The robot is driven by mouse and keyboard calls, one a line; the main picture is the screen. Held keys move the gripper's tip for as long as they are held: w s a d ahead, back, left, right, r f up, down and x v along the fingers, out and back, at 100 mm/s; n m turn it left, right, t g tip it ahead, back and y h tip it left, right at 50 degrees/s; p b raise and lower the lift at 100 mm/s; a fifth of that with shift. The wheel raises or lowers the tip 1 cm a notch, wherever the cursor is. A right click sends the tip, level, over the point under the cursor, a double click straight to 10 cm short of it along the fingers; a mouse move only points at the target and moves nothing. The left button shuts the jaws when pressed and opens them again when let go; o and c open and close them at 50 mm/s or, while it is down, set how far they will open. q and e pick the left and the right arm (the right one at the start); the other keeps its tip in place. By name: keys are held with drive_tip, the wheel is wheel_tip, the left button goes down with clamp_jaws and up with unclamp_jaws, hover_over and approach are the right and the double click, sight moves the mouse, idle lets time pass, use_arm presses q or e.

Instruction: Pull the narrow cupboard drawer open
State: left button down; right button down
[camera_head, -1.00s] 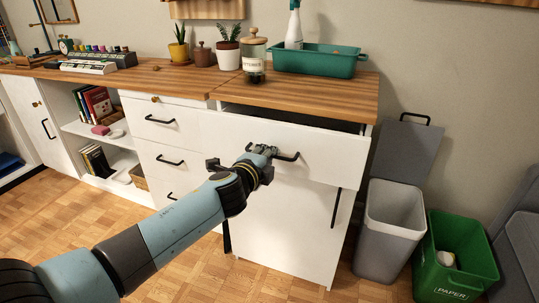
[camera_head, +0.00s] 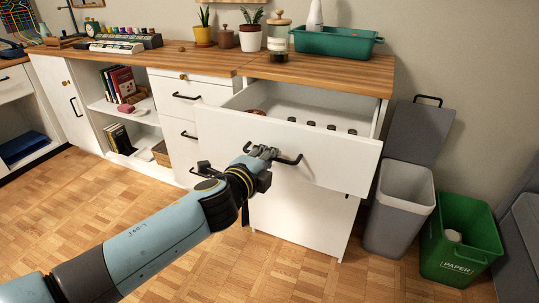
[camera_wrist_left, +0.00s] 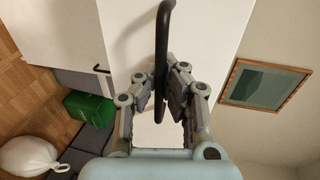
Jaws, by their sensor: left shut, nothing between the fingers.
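The white drawer (camera_head: 310,150) of the narrow cupboard stands well out from under the wooden top, and its inside shows from above. Its black bar handle (camera_head: 288,160) is on the front panel; in the left wrist view the handle (camera_wrist_left: 166,30) runs down to the fingers. My left gripper (camera_head: 262,153) is at the left part of the handle, shut with nothing held between its fingers. In the left wrist view the gripper (camera_wrist_left: 160,105) has its fingers close around the bar's end. My right gripper is not in view.
Several small dark items (camera_head: 330,127) lie in the drawer. A grey bin (camera_head: 400,215) and a green paper bin (camera_head: 460,235) stand right of the cupboard. A green tray (camera_head: 335,42), a jar (camera_head: 278,40) and plants stand on the top. The floor in front is clear.

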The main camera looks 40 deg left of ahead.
use_arm(q)
drive_tip(key=c, duration=1.4)
unclamp_jaws()
drive_tip(key=v, duration=1.2)
